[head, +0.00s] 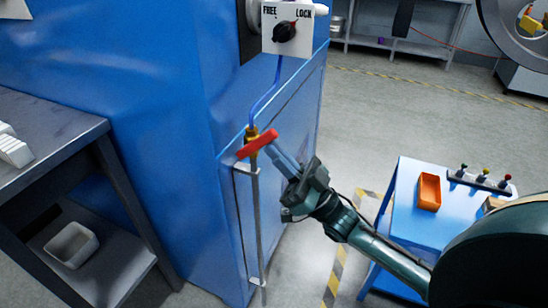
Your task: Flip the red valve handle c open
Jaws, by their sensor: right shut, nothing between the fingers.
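The red valve handle (257,144) sits on a brass valve on a thin vertical pipe at the corner of the blue machine. It lies tilted across the pipe, its right end higher than its left. My right gripper (274,152) comes in from the lower right, shut and empty. Its fingertips are right beside the handle's right half, on its lower side. I cannot tell whether they touch it. My left gripper is not in view.
A white FREE/LOCK plate with a black knob (285,31) is above the valve, with a blue hose (266,98) running down. The blue machine (150,110) fills the left. A blue table (399,208) with an orange bin (429,191) stands right. A grey bench (62,112) is far left.

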